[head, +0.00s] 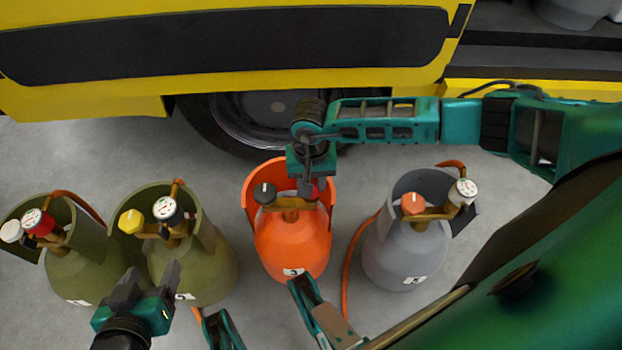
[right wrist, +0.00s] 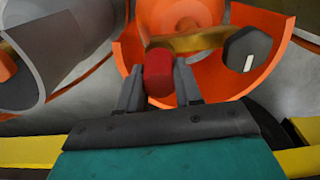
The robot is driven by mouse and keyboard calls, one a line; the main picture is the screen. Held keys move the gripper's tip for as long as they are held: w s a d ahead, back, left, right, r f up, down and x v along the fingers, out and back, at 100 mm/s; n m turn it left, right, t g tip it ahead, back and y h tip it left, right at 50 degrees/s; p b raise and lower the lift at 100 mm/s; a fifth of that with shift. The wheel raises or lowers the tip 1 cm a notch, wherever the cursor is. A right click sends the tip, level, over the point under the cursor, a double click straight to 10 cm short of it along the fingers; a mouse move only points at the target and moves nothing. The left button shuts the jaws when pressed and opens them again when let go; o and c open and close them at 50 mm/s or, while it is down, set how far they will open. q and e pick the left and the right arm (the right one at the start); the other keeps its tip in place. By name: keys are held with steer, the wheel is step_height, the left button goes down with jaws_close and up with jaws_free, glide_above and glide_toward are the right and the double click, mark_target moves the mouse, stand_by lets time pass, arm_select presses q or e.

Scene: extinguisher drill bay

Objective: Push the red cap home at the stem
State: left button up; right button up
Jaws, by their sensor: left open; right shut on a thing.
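The orange cylinder (head: 292,245) stands upright in the middle of the head view. Its brass valve (head: 290,203) has a dark grey knob (head: 264,193) at its left end. My right gripper (head: 313,186) is over the valve's right end and shut on the red cap (right wrist: 158,72), which sits between the two fingers in the right wrist view. The cap is at the end of the brass valve; the stem behind it is hidden, and I cannot tell how far on the cap is. My left gripper (head: 151,277) is open and empty, in front of the olive cylinders.
Two olive cylinders (head: 205,268) stand at left and a grey cylinder (head: 405,250) at right, all with valves and gauges. The orange cylinder's raised collar (head: 257,178) surrounds the valve area. A yellow vehicle (head: 90,95) with a wheel (head: 245,120) is behind.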

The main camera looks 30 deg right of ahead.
steer(key=shift+f, duration=0.65)
steer(key=o, duration=1.1)
steer(key=shift+o, duration=0.2)
steer(key=shift+r, duration=0.5)
arm_select(q)
steer(key=r+p, duration=0.3)
steer(key=p, duration=0.1)
steer(key=shift+a+r, duration=0.15)
steer(key=shift+a, duration=0.05)
arm_select(e)
step_height(320, 180, up, 12)
